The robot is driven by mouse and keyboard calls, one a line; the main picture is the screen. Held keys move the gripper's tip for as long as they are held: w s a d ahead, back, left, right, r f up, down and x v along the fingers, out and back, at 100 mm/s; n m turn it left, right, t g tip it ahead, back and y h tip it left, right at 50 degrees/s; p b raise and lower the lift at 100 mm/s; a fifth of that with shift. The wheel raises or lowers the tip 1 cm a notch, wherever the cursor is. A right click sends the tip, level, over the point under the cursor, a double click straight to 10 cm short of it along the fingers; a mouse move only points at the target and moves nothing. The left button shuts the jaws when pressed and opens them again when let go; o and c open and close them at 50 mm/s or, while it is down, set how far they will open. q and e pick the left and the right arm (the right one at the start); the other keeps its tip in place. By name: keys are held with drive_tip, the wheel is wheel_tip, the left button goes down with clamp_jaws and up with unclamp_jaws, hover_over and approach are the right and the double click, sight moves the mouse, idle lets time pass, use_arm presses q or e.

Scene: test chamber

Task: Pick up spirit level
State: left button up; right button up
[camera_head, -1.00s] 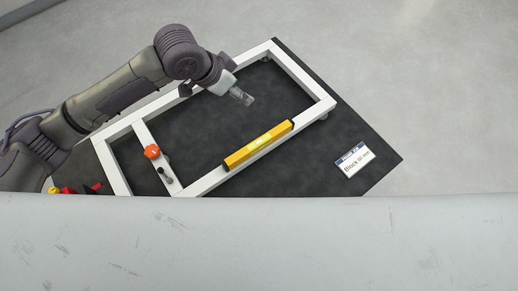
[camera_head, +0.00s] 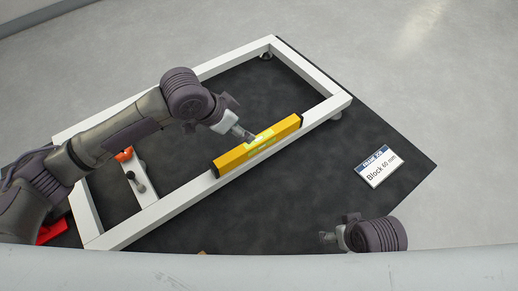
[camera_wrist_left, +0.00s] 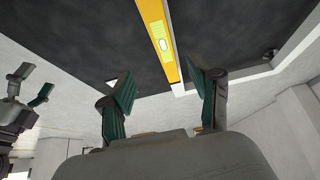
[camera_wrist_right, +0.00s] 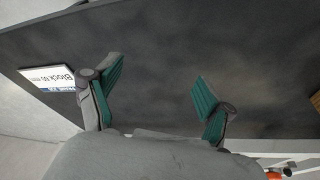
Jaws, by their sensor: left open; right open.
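The spirit level (camera_head: 232,158) is a long yellow bar with black ends and a pale green window. It lies along the near rail of the white frame. My left gripper (camera_head: 249,136) is over its middle in the head view. In the left wrist view the level (camera_wrist_left: 157,32) shows beyond the open, empty fingers of my left gripper (camera_wrist_left: 164,90), apart from them. My right gripper (camera_head: 324,237) is low at the right in the head view, away from the level. In the right wrist view my right gripper (camera_wrist_right: 158,90) is open and empty over dark surface.
The white frame (camera_head: 310,72) lies on a dark board (camera_head: 350,135). A white label reading "Block 60 mm" (camera_head: 378,166) lies at the right. An orange knob (camera_head: 124,155) and a dark knob (camera_head: 140,187) are at the crossbar. A red object (camera_head: 52,231) is at lower left.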

sight(259, 139)
use_arm(q)
drive_tip(key=b+x, duration=0.1)
drive_tip(key=x, duration=0.2)
drive_tip(key=shift+d+f, duration=0.1)
drive_tip(key=shift+f, duration=0.2)
drive_tip(key=b+x, duration=0.1)
drive_tip(key=x, duration=0.3)
drive_tip(key=shift+r, duration=0.1)
drive_tip(key=shift+w+d+f, duration=0.15)
drive_tip(key=shift+w+f, duration=0.05)
drive_tip(key=shift+f, duration=0.2)
drive_tip(key=b+x, duration=0.2)
drive_tip(key=x, duration=0.2)
drive_tip(key=shift+w+f, duration=0.2)
drive_tip(key=shift+w, duration=0.05)
drive_tip(key=shift+f, duration=0.1)
clamp_jaws()
use_arm(e)
drive_tip(key=w+a+r+t+y, duration=0.1)
drive_tip(key=w+a+r+t, duration=0.1)
drive_tip(key=w, duration=0.5)
drive_tip(key=r+t, duration=0.1)
drive_tip(key=t, duration=0.1)
drive_tip(key=shift+a+r+t, duration=0.2)
drive_tip(key=shift+r+t, duration=0.2)
